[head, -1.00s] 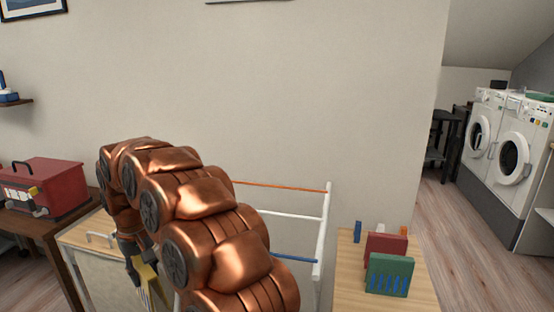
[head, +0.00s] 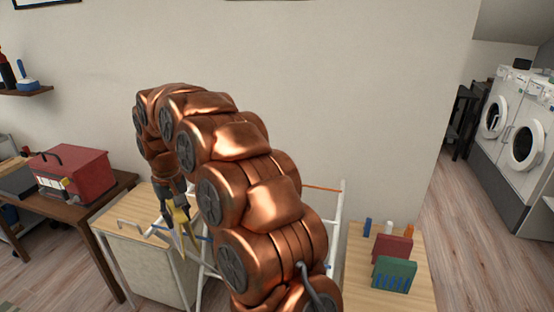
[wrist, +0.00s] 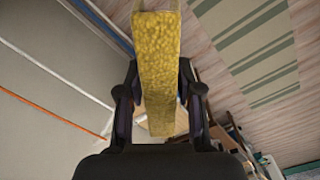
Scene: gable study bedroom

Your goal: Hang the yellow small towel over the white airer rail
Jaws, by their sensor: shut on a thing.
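The yellow small towel (head: 184,229) hangs from my gripper (head: 174,204) in the head view. In the wrist view the towel (wrist: 157,60) is a long yellow strip between the two fingers of my gripper (wrist: 158,88), which is shut on it. The white airer rail (wrist: 60,74) runs diagonally at the left of the wrist view, apart from the towel, beside an orange rail (wrist: 50,112). In the head view my arm hides most of the airer; its white end post (head: 338,225) and a bit of the orange rail (head: 322,188) show.
A light wooden cabinet top (head: 110,212) with a handle lies by the gripper. A red box (head: 70,172) stands on a brown table at the left. A wooden surface (head: 360,285) at the right holds a green holder (head: 395,273) and a red one. Washing machines (head: 525,145) stand far right.

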